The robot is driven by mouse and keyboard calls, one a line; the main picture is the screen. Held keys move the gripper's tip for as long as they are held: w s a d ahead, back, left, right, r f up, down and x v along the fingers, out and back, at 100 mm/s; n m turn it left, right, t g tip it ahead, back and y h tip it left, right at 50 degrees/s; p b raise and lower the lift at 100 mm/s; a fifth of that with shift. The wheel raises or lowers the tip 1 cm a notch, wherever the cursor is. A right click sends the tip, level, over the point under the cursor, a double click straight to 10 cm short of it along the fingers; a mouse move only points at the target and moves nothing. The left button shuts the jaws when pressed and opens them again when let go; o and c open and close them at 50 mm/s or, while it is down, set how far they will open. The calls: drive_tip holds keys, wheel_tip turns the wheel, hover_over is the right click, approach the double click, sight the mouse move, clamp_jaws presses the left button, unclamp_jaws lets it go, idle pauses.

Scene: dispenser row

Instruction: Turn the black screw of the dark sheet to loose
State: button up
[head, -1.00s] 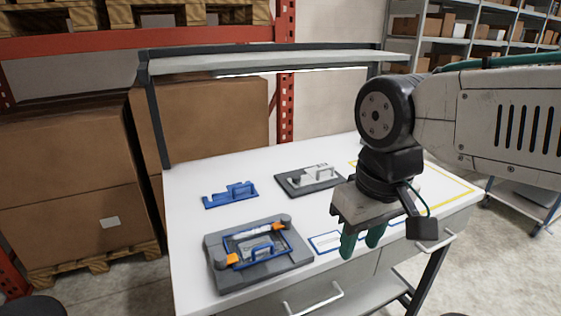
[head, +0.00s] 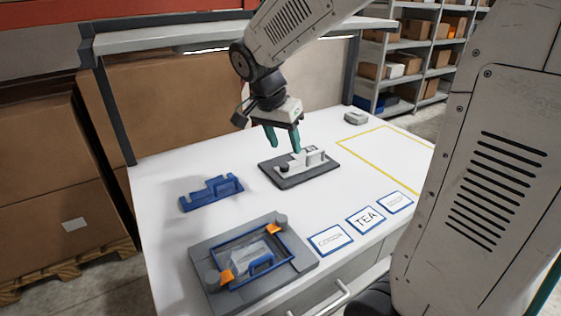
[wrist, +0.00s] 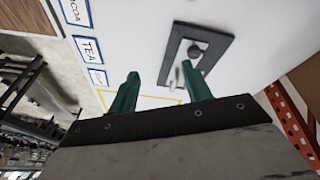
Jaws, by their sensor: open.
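The dark sheet (head: 288,183) lies on the white table with a white bracket-like piece (head: 312,158) on it. It also shows in the wrist view (wrist: 222,43). My gripper (head: 285,147) points down with green fingers, above and just behind the sheet's far-left part. In the wrist view my gripper (wrist: 160,70) has its fingers apart with nothing between them. The screw lies beyond the right fingertip, apart from it.
A blue bracket (head: 212,192) lies left of the sheet. A grey fixture (head: 205,257) with orange clips stands in front. Labelled cards, one reading TEA (head: 366,219), lie along the front edge. A yellow outline (head: 372,135) marks free room at right. A shelf rail (head: 180,36) runs behind.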

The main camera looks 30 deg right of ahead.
sight(283, 165)
drive_tip(key=w+d+f+m+h, duration=0.1)
drive_tip(key=w+d+f+m, duration=0.1)
drive_tip(key=w+f+m, duration=0.45)
drive_tip(key=shift+n, duration=0.85)
drive_tip(key=d+f, duration=0.1)
drive_tip(key=f, duration=0.1)
drive_tip(key=w+d+f, duration=0.1)
drive_tip(key=f, duration=0.1)
drive_tip(key=w+d+f, duration=0.1)
drive_tip(key=f, duration=0.1)
drive_tip(key=c, duration=1)
